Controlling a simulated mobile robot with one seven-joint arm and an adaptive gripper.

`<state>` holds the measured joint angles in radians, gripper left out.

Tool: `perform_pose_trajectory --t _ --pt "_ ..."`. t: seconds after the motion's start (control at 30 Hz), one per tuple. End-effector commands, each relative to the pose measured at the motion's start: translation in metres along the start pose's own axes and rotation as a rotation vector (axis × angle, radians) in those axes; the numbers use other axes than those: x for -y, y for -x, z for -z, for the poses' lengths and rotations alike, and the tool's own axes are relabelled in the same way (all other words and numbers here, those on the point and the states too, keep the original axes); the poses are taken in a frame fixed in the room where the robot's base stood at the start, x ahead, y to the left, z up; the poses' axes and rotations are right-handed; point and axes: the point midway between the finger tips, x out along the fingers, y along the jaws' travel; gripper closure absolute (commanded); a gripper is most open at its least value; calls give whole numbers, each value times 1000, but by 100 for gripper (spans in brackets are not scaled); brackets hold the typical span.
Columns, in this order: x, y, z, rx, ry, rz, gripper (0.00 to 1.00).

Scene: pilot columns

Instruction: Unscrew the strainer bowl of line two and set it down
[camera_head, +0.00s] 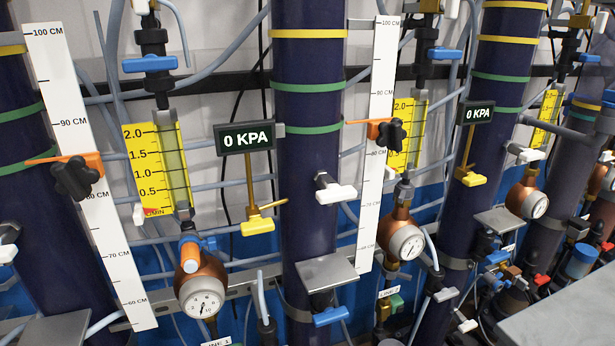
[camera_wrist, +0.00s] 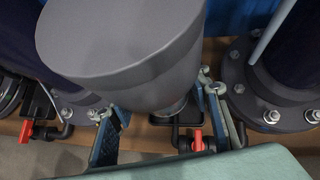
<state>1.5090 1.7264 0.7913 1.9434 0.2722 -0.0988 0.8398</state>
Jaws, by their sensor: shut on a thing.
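In the head view the line two label (camera_head: 388,292) hangs below a round pressure gauge (camera_head: 406,243). My gripper and the bowl do not show clearly there.
Bolted column bases (camera_wrist: 275,95) stand on both sides in the wrist view. A red-handled valve (camera_wrist: 198,141) is close to the right finger, another (camera_wrist: 26,131) at far left. Dark blue columns (camera_head: 310,180), tubes and 0 KPA displays (camera_head: 245,137) crowd the head view.

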Motion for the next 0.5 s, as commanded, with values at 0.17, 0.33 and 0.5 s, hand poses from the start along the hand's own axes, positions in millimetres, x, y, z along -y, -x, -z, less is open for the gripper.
perform_pose_trajectory --t 0.17,0.33,0.5 --pt "-2 0 -1 4 -87 94 100" --pt "-1 0 0 2 -153 175 100" --pt "0 0 1 -1 -182 215 100"
